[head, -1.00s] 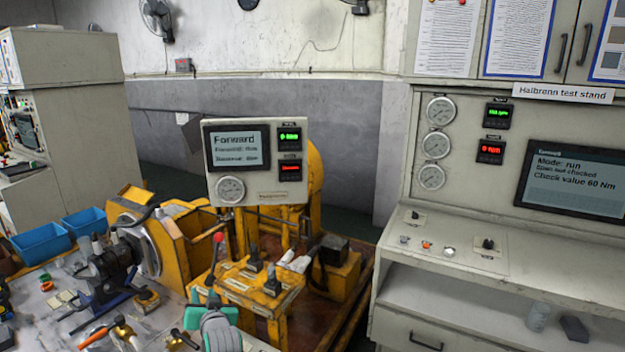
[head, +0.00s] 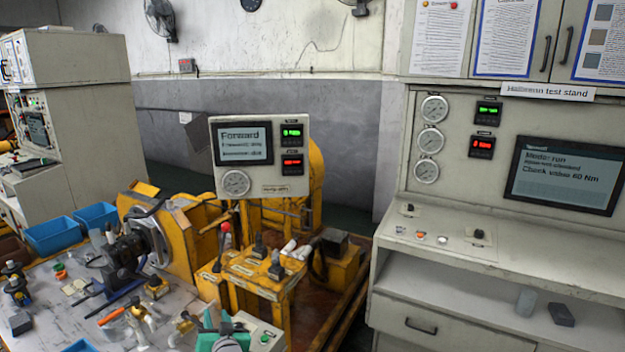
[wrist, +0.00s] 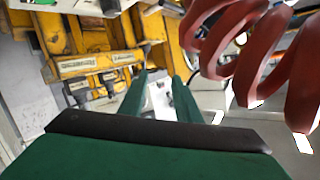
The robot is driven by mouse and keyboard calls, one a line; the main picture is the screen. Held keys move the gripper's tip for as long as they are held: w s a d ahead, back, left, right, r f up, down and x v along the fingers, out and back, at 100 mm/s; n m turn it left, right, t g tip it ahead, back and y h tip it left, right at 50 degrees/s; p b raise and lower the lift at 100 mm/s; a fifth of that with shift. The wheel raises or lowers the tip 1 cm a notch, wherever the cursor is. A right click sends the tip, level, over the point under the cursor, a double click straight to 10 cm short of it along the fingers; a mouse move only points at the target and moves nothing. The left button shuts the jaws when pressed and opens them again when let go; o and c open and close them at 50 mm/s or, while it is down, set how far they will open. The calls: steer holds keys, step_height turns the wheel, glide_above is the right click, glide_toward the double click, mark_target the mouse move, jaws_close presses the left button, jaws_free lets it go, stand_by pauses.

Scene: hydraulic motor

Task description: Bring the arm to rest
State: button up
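My gripper (head: 224,334) is at the bottom edge of the head view, in front of the yellow lever stand (head: 255,272), mostly cut off by the frame. In the wrist view, its two green fingers (wrist: 160,80) stand apart with a gap between them. A pale box-like thing shows through the gap; I see nothing gripped. Part of my arm is out of view. A red coil fills the upper right of the wrist view (wrist: 262,50), close to the camera.
The workbench (head: 75,320) at left holds tools and blue bins (head: 55,235). A display panel (head: 262,158) reading "Forward" stands behind the levers. The Halbrenn test stand (head: 400,270) is at right. Dark floor shows between them.

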steer(key=s+d+f+m+t+h, duration=0.1)
steer(key=s+d+f+h, duration=0.1)
steer(key=s+d+f, duration=0.7)
steer(key=s+d+f+h, duration=0.1)
steer(key=s+d+f, duration=0.55)
steer(key=s, duration=0.35)
steer(key=s+d+f+h, duration=0.1)
steer(key=s+d, duration=0.3)
steer(key=s, duration=0.5)
steer(key=s+d+f+h, duration=0.1)
steer(key=s+d+f, duration=0.15)
steer(key=s, duration=0.65)
steer(key=s+d+r+h, duration=0.1)
steer(key=s+r, duration=0.4)
steer(key=s, duration=0.5)
steer(key=s+d+r+h, duration=0.1)
steer(key=s+d+r, duration=0.3)
steer(key=s, duration=0.6)
step_height(320, 180, up, 2)
steer(key=shift+d+r+t, duration=0.25)
steer(key=shift+d+t, duration=0.05)
steer(key=shift+t, duration=0.1)
steer(key=shift+s, duration=0.1)
